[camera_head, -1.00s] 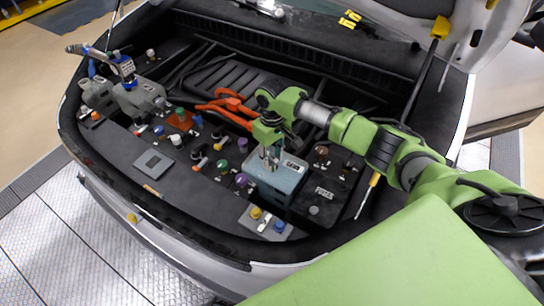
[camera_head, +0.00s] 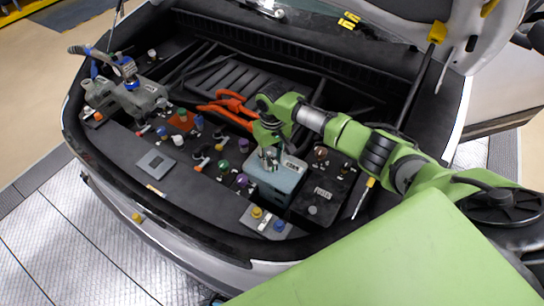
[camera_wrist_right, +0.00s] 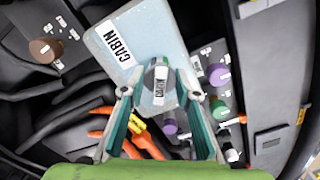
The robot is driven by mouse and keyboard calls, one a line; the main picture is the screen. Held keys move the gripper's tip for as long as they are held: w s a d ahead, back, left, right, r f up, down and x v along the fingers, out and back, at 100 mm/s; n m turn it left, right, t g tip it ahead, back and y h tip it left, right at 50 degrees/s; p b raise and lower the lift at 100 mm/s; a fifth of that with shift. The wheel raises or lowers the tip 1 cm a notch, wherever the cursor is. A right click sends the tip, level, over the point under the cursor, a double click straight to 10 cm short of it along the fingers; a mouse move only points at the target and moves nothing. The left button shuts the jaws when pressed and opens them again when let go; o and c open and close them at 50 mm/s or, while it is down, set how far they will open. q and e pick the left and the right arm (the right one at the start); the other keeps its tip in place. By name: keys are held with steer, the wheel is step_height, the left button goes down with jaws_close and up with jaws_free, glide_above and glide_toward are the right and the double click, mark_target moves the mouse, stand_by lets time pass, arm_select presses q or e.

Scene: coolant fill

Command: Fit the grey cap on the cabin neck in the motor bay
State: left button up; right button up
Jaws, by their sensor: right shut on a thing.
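The cabin tank (camera_head: 272,184) is a blue-grey box with a white CABIN label, in the front middle of the motor bay. It also fills the upper middle of the right wrist view (camera_wrist_right: 125,45). My right gripper (camera_head: 268,155) is just above the tank's top, fingers pointing down. In the right wrist view its teal fingers are shut on the grey cap (camera_wrist_right: 160,84), which bears a white label. The cap hides the cabin neck beneath it, so I cannot tell whether they touch. My left gripper is not in view.
A dark box (camera_head: 320,196) stands right of the tank. Purple and green knobs (camera_head: 243,145) are close on its left. A plate with yellow and blue caps (camera_head: 266,221) lies in front. Orange cables (camera_head: 232,107) run behind. A blue-handled device (camera_head: 125,70) stands at far left.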

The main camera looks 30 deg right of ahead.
steer(key=shift+s+m, duration=0.1)
steer(key=shift+m, duration=0.2)
steer(key=shift+m+p, duration=0.4)
steer(key=shift+p, duration=0.25)
steer(key=shift+f+m, duration=0.15)
steer(key=shift+m, duration=0.95)
steer(key=o, duration=1)
steer(key=shift+o, duration=0.2)
